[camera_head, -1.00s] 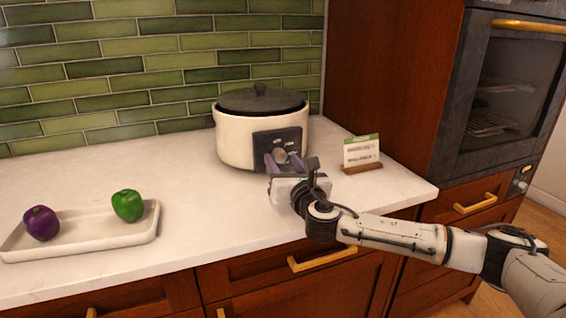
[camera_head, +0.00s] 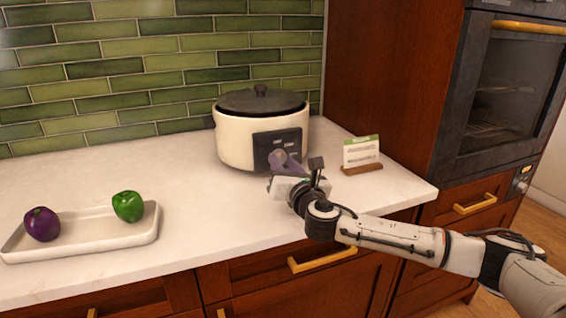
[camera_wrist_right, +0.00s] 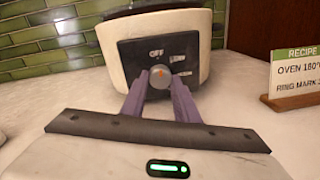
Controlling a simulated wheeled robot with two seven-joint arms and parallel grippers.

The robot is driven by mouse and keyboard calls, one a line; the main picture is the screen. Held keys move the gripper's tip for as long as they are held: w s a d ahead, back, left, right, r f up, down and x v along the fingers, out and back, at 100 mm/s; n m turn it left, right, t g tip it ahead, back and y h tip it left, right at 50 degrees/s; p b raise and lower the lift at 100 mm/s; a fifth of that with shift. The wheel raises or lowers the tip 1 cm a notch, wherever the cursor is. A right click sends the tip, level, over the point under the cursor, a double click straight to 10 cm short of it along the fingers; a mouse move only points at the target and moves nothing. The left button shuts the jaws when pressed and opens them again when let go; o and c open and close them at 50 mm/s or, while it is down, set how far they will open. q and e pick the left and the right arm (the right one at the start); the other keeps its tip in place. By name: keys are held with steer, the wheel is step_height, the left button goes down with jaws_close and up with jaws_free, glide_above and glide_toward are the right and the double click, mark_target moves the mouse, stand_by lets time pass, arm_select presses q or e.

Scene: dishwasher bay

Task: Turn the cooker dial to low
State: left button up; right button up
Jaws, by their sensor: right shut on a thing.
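The cooker (camera_head: 235,145) is a cream pot with a dark lid and stands at the back of the counter. Its dark front panel (camera_wrist_right: 130,62) carries the words OFF and LOW and a third label too blurred to read. The round grey dial (camera_wrist_right: 161,80) has a small orange mark near its top; I cannot tell its exact setting. My right gripper (camera_head: 279,157) is at the panel, and its purple fingers (camera_wrist_right: 160,88) are shut on the dial from both sides. My left gripper is not in view.
A recipe card on a wooden stand (camera_head: 362,168) stands right of the cooker, close to my right gripper. A white tray (camera_head: 100,240) with a purple pepper (camera_head: 42,224) and a green pepper (camera_head: 128,206) lies at the left. The middle of the counter is clear.

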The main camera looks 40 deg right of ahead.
steer(key=m+p, duration=0.1)
steer(key=m, duration=0.4)
steer(key=shift+r+m+p, duration=0.1)
steer(key=shift+m+p, duration=0.35)
steer(key=shift+m, duration=1.05)
steer(key=o, duration=1.1)
steer(key=shift+c, duration=0.2)
steer(key=v, duration=0.9)
steer(key=shift+s+r, duration=0.2)
steer(key=shift+s, duration=0.15)
steer(key=shift+s+a+r, duration=0.1)
steer(key=shift+s, duration=0.25)
